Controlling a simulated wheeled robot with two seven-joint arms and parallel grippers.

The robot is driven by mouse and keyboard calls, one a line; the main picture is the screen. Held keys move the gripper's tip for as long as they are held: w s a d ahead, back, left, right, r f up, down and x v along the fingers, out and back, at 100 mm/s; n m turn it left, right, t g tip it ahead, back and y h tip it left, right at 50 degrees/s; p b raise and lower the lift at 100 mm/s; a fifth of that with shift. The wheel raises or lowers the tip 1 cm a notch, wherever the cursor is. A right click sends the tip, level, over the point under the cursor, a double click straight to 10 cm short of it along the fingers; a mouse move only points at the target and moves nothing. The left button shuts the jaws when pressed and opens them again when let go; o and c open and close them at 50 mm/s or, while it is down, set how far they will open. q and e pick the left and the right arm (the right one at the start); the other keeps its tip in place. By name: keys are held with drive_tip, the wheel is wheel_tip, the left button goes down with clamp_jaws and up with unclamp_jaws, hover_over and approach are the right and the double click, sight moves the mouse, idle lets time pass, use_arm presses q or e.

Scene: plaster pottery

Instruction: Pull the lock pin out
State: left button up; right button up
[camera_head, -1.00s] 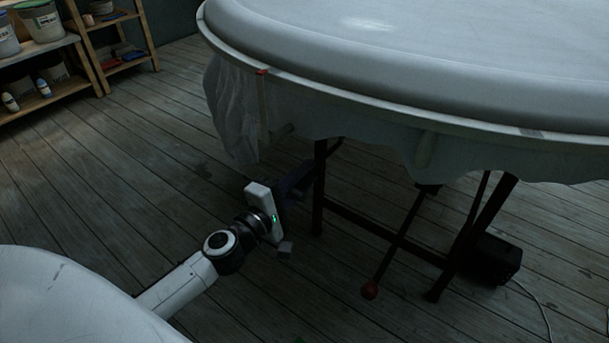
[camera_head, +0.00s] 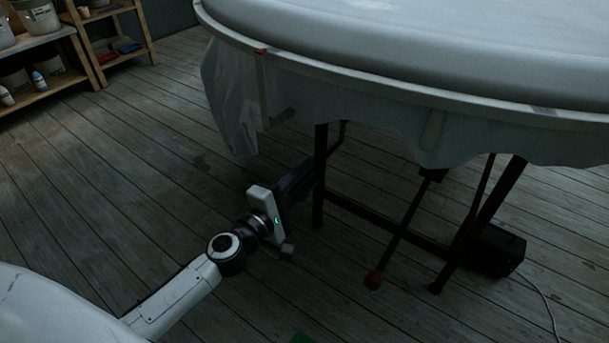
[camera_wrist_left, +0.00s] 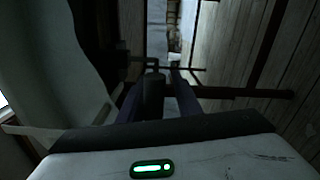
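My left gripper (camera_head: 306,174) reaches in low from the left, under the edge of the big round table (camera_head: 430,100), beside a dark table leg (camera_head: 319,180). In the left wrist view its two dark purplish fingers (camera_wrist_left: 160,78) stand apart. A dark upright cylinder (camera_wrist_left: 153,95) shows between them, nearer the left finger, with a gap to the right one. A thin dark crossbar (camera_wrist_left: 190,68) lies just beyond the tips. I cannot tell whether the cylinder or the bar is the lock pin; the head view hides this spot. My right gripper is out of view.
A black box (camera_head: 497,250) with a cable stands at the right. Thin sheeting (camera_head: 230,100) hangs from the table's left edge. Shelves (camera_head: 60,50) are at the far left; open plank floor lies between.

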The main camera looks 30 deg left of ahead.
use_arm(q)
drive_tip(key=shift+s, duration=0.1)
drive_tip(key=s+a+b, duration=0.1)
drive_tip(key=s, duration=0.9)
drive_tip(key=shift+a+b, duration=0.35)
